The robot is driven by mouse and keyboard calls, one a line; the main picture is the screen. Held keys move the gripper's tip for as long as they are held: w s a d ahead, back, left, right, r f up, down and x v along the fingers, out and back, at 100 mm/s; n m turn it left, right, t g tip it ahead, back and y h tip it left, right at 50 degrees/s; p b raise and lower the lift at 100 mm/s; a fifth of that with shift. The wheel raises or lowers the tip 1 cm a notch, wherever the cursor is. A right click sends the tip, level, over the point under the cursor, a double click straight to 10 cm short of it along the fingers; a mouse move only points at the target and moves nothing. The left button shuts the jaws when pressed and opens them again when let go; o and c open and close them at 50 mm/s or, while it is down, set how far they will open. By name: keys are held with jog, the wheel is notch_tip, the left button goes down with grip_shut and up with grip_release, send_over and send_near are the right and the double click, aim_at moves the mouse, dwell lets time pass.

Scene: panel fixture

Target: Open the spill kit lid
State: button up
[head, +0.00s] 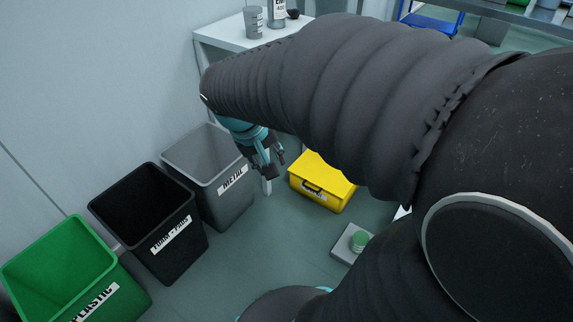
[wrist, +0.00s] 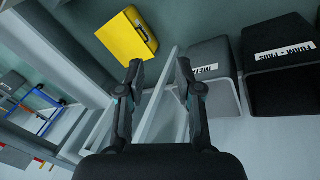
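The yellow spill kit (head: 321,180) is a box with a dark handle on its front. It stands on the floor right of the table leg, and its lid looks shut. My arm hides part of the space above it. In the wrist view the yellow box (wrist: 124,40) is at the upper left, beyond my fingers. My gripper (head: 270,170) is above the floor, to the left of the box and apart from it. In the wrist view my gripper (wrist: 160,72) has its two fingers spread with nothing between them.
A grey metal bin (head: 200,160), a black bin (head: 140,205) and a green plastic bin (head: 55,260) stand along the wall at left. A white table (head: 228,38) holding containers is behind. A small platform with a green round item (head: 359,241) lies on the floor nearer me.

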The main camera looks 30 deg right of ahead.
jog(key=w+d+f+g+h+b, duration=0.25)
jog(key=w+d+f, duration=0.45)
jog(key=f, duration=0.4)
jog(key=w+d+f+g+h+b, duration=0.2)
jog(key=w+d+f+h, duration=0.2)
jog(key=w+f, duration=0.5)
jog(key=w+d+f+n+t+h+b, duration=0.1)
jog(key=w+d+f+t+h+b, duration=0.15)
jog(key=f, duration=1.15)
jog(key=w+d+f+n+t+h+b, duration=0.1)
jog(key=w+d+f+h, duration=0.15)
jog(key=f, duration=1.15)
jog(key=shift+h, duration=0.25)
jog(key=d, duration=0.4)
jog(key=d+f+b, duration=0.1)
jog(key=d, duration=0.4)
jog(key=d+f, duration=0.1)
jog(key=d, duration=0.3)
jog(key=shift+d+f, duration=0.15)
jog(key=shift+f, duration=0.05)
grip_shut()
